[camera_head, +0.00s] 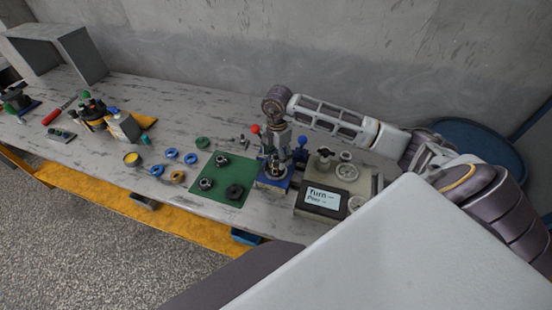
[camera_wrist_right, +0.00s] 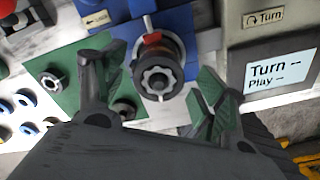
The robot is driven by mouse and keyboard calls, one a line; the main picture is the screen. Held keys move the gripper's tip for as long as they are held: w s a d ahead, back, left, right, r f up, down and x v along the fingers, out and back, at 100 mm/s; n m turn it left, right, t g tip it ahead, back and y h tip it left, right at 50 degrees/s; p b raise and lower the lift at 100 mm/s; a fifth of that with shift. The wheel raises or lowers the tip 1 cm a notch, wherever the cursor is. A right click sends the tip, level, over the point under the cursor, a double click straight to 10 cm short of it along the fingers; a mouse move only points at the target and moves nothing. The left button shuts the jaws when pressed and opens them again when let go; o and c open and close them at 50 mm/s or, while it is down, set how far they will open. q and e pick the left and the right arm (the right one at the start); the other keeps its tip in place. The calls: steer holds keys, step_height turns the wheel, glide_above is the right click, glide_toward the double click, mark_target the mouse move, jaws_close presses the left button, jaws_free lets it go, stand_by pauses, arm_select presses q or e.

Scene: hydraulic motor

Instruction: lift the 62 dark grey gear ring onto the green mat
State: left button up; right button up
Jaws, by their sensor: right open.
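The green mat (camera_head: 222,176) lies on the table; two grey gear-like parts (camera_head: 222,160) (camera_head: 207,184) and a black ring (camera_head: 235,192) sit on it. In the right wrist view, a dark toothed ring (camera_wrist_right: 158,80) sits on top of the round assembly on the blue fixture (camera_head: 270,184). I cannot read a number, so I cannot tell which ring is the 62. My right gripper (camera_head: 277,158) is over the blue fixture. In the right wrist view (camera_wrist_right: 152,78) its fingers are open, one on each side of the toothed ring. My left gripper is not in view.
A grey box with a "Turn / Play" screen (camera_head: 323,199) stands right of the fixture. Several blue and yellow rings (camera_head: 172,154) lie left of the mat. Levers with red (camera_head: 255,129) and blue (camera_head: 302,140) knobs stand close by the right gripper.

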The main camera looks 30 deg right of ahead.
mark_target(277, 155)
steer(key=shift+f, duration=0.15)
stand_by(0.3)
steer(key=c, duration=1.4)
steer(key=shift+o, duration=0.2)
step_height(277, 155, up, 10)
steer(key=shift+f+b, duration=0.1)
steer(key=shift+b, duration=0.5)
steer(key=shift+r+p, duration=0.55)
steer(key=shift+r, duration=0.35)
